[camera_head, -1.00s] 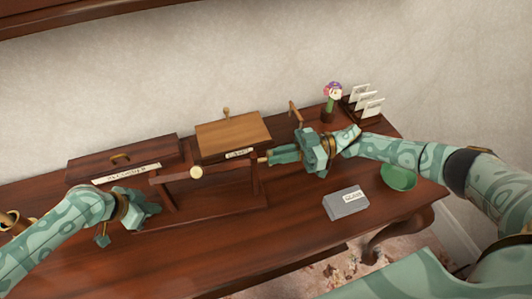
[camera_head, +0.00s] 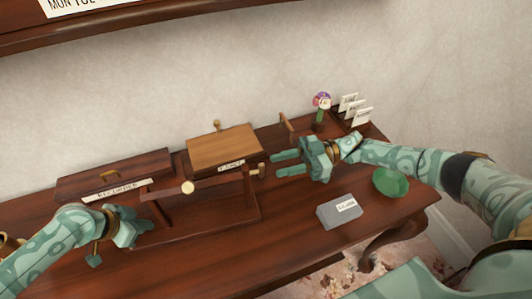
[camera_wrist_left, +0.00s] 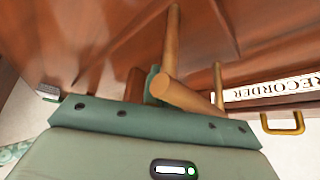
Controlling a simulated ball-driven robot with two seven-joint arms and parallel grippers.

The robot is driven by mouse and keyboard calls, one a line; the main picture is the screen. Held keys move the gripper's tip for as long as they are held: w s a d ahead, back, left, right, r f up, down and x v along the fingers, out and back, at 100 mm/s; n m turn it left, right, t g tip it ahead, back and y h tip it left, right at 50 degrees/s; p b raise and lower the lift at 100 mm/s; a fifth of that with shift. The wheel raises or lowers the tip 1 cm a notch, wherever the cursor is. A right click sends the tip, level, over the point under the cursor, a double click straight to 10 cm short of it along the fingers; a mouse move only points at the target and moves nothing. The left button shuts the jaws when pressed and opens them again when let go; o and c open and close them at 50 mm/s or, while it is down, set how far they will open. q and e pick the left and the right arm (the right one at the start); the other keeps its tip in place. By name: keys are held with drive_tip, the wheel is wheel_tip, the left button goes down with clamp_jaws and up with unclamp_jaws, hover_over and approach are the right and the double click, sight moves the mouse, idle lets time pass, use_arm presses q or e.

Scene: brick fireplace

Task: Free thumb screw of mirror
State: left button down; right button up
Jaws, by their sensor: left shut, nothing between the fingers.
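The mirror is a dark wooden stand with two posts and a tilted crosspiece (camera_head: 212,183), seen nearly edge-on in the head view. A pale round knob (camera_head: 188,188) sits on its front. A small light-wood thumb screw (camera_head: 261,171) sticks out at the right post. My right gripper (camera_head: 275,164) is open just right of that screw, its two fingers spread and apparently empty. My left gripper (camera_head: 147,221) is shut and empty near the left post. In the left wrist view, its green fingertip (camera_wrist_left: 154,86) shows beside a wooden rod (camera_wrist_left: 172,40) and a wooden peg (camera_wrist_left: 188,97).
A dark labelled recorder box (camera_head: 115,174) stands behind left. A light-topped box (camera_head: 222,147) stands behind the mirror. A grey labelled box (camera_head: 339,211), green bowl (camera_head: 390,183), flower vase (camera_head: 320,112) and card rack (camera_head: 352,113) are at right. The table front is clear.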

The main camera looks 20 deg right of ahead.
use_arm(q)
drive_tip(key=shift+s+f, duration=0.1)
drive_tip(key=shift+f, duration=0.05)
use_arm(e)
drive_tip(key=d, duration=0.8)
drive_tip(key=shift+s+d, duration=0.3)
drive_tip(key=shift+s, duration=0.1)
